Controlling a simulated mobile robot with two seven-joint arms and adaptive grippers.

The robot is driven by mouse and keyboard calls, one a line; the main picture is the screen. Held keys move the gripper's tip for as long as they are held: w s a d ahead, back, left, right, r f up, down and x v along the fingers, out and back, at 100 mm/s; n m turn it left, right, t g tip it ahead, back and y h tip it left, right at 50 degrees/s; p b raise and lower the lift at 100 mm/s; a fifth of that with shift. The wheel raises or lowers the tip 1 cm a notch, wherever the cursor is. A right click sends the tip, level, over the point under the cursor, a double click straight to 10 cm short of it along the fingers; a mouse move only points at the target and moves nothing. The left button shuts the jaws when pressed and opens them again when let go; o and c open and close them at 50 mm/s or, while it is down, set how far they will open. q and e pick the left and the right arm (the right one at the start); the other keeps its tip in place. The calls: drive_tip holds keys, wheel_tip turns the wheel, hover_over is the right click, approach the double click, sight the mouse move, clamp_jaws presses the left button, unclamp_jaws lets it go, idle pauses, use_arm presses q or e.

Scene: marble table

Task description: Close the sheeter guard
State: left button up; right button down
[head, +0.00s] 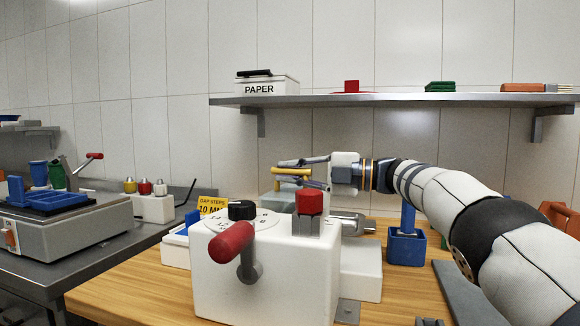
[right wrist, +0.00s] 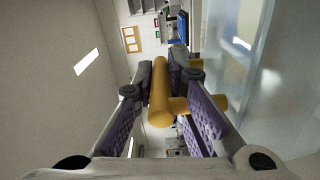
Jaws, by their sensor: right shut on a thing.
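The sheeter (head: 265,285) is a white machine on the wooden table, with a red crank handle (head: 232,242), a black dial and a red-topped post. Its guard (head: 268,204) is a translucent panel behind the dial, mostly hidden by the body; in the right wrist view it fills the right side (right wrist: 275,75). The guard's yellow handle (head: 290,171) stands above the machine. My right gripper (head: 302,173) reaches in from the right and is shut on this handle; the yellow bar (right wrist: 160,92) sits between its purple finger pads. My left gripper is not in view.
A yellow gap-steps sign (head: 211,205) stands left behind the sheeter. A blue holder (head: 406,247) stands to its right, below my right arm. A wall shelf (head: 400,100) with a paper box hangs above. A grey bench (head: 85,255) with another machine is at left.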

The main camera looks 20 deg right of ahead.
drive_tip(key=shift+s+a+f, duration=0.1)
drive_tip(key=shift+f, duration=0.1)
drive_tip(key=c, duration=1.6)
unclamp_jaws()
drive_tip(key=v, duration=1.2)
